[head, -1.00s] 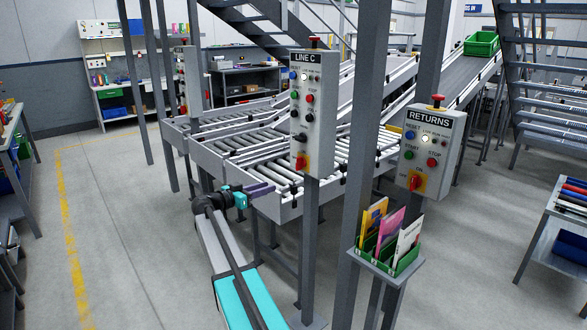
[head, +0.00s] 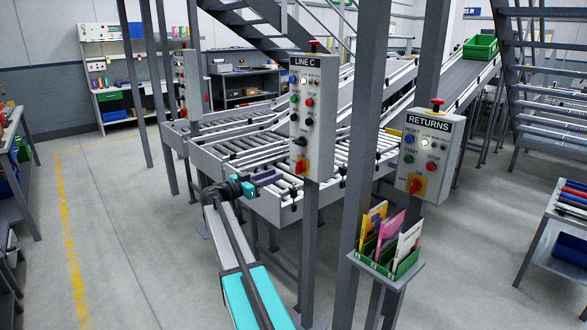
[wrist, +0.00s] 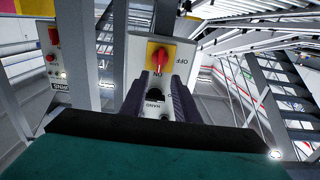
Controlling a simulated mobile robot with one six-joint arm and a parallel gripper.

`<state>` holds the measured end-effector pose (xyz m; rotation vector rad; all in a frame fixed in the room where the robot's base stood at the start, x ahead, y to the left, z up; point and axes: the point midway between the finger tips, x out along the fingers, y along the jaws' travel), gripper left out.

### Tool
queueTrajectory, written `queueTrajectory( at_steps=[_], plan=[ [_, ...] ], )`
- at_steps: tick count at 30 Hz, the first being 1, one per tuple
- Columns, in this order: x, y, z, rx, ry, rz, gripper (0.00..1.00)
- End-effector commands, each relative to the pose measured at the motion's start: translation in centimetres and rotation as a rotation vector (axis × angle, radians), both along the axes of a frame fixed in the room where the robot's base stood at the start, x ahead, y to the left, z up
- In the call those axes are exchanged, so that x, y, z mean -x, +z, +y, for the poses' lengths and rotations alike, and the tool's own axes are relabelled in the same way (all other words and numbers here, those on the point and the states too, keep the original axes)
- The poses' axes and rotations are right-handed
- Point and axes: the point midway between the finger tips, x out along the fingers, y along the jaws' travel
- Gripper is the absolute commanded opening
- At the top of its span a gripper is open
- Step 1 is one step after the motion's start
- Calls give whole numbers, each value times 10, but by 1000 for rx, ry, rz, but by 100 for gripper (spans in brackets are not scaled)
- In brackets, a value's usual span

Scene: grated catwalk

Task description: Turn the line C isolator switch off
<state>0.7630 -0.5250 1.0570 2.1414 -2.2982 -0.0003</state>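The line C panel (head: 321,120) is a grey box on a post in the head view. Its isolator switch (head: 301,165) is a red handle on a yellow plate near the bottom. In the wrist view, which looks upside down, the red handle (wrist: 158,58) lies in line with the "ON" mark, with "OFF" to its right. My gripper (head: 272,177) is left of and slightly below the switch in the head view. In the wrist view my two dark fingers (wrist: 159,98) are apart and empty, pointing toward the switch, with a black selector marked "HAND" visible between them. I see no contact.
The returns panel (head: 429,155) has a similar red and yellow switch and stands right of a grey column (head: 360,180). A green holder with booklets (head: 390,255) sits below it. Roller conveyors (head: 250,160) lie behind the line C panel. The floor at left is open.

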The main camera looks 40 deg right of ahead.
Motion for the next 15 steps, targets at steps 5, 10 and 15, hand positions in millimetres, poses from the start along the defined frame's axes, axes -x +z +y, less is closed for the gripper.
queueTrajectory(
  at_steps=[5, 10, 15],
  plan=[
    [1, 2, -26, 0, -2, 1, 28],
    [3, 3, -51, 0, -2, 0, 28],
    [5, 2, -75, 0, -2, 0, 28]
  ],
)
